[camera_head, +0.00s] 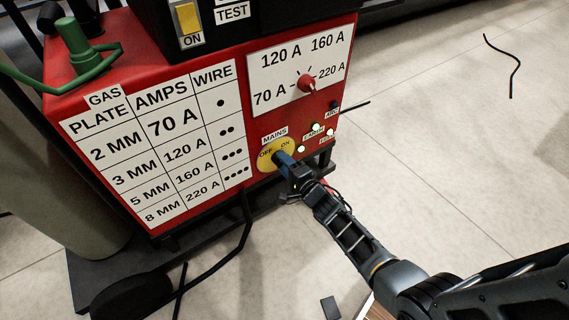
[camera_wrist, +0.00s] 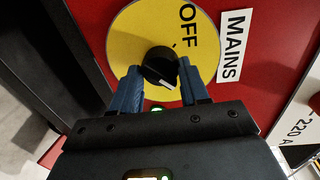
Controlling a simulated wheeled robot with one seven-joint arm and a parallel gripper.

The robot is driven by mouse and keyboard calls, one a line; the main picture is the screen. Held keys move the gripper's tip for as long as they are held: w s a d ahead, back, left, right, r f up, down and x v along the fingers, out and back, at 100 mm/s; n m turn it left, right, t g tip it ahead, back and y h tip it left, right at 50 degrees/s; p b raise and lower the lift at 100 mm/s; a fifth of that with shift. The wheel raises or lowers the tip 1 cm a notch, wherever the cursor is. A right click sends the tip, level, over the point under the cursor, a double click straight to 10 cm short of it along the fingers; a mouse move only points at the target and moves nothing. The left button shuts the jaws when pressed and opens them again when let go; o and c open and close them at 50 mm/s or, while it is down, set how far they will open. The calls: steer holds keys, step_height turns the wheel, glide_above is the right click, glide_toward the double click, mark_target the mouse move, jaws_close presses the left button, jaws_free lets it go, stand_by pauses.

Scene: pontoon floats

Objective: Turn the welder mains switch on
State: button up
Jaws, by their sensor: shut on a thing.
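The welder (camera_head: 210,195) is a red box with a mains switch at the lower right of its front. The switch has a round yellow plate (camera_head: 267,159) marked OFF and ON, under a MAINS label. In the wrist view, the black switch knob (camera_wrist: 160,66) with a white line sits on the yellow plate (camera_wrist: 130,35). My gripper (camera_wrist: 160,82) has its blue fingers on either side of the knob, shut on it. OFF shows above the knob; ON is hidden in this view. In the head view my gripper (camera_head: 285,162) covers the knob, so I cannot tell its setting there.
A red amps dial (camera_head: 306,83) sits above the switch, with small lit lamps (camera_head: 316,127) to the right. A thin dark rod (camera_head: 352,108) sticks out beside them. A black cable (camera_head: 235,240) hangs below the front. The pale floor to the right is mostly clear.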

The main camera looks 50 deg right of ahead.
steer(key=o, duration=1)
steer(key=shift+o, duration=0.2)
steer(key=p+v, duration=0.2)
steer(key=v, duration=0.5)
steer(key=shift+s, duration=0.35)
steer(key=shift+a, duration=0.1)
